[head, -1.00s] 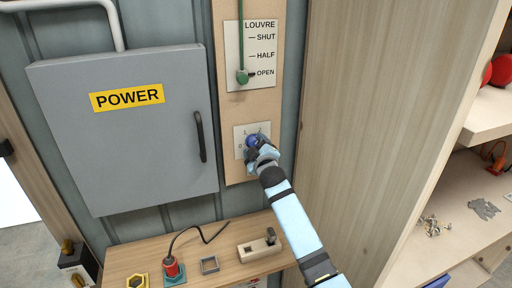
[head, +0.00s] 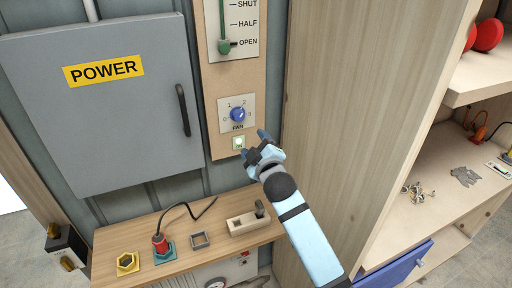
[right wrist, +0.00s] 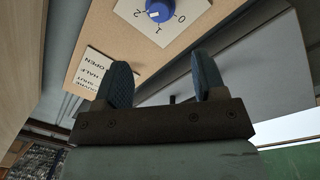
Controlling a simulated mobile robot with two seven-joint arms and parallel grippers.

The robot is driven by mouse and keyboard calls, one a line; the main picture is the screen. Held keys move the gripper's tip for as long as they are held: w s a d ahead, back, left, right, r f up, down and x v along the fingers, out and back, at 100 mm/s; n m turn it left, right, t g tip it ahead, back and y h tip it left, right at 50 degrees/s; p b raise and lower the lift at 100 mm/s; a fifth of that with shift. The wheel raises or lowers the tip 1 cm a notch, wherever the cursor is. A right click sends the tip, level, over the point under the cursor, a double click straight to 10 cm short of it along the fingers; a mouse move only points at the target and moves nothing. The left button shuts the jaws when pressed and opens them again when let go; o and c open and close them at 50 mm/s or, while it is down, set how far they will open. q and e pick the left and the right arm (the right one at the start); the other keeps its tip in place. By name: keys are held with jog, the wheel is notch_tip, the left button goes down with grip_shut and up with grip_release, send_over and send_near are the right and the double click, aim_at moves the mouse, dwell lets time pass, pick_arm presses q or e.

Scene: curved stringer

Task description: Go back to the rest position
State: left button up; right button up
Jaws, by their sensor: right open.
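My right gripper (head: 256,145) is open and empty in the head view, in front of the lower right part of the wall panel. Its two fingers (right wrist: 162,86) stand apart in the right wrist view with nothing between them. The blue fan knob (head: 237,115) is just above and left of the gripper, apart from it; it also shows at the top of the right wrist view (right wrist: 158,10). A small lit green button (head: 239,143) sits below the knob, just left of the gripper. My left gripper is not in view.
The grey POWER box (head: 100,110) is closed at left. The green louvre lever (head: 224,46) is at OPEN. A wooden bench (head: 120,242) below holds a red plug (head: 160,243), a yellow hex piece (head: 127,262) and a switch block (head: 248,222). A wooden shelf unit (head: 345,120) stands close at right.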

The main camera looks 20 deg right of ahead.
jog(key=shift+s+f, duration=0.1)
jog(key=shift+s, duration=0.05)
dwell(0.3)
jog(key=s+a+f+m+g+y+p, duration=0.1)
jog(key=s+f+m+g+y+p, duration=0.2)
jog(key=s+f, duration=1.2)
jog(key=s+a+f+m+g, duration=0.1)
jog(key=s+f+m+g, duration=0.1)
jog(key=s+f, duration=0.3)
jog(key=s+a+f+m+g+p, duration=0.1)
jog(key=s+f, duration=0.4)
jog(key=s, duration=0.8)
jog(key=shift+f+m+g+y+p, duration=0.3)
jog(key=shift+m+g, duration=0.2)
jog(key=shift+g, duration=0.3)
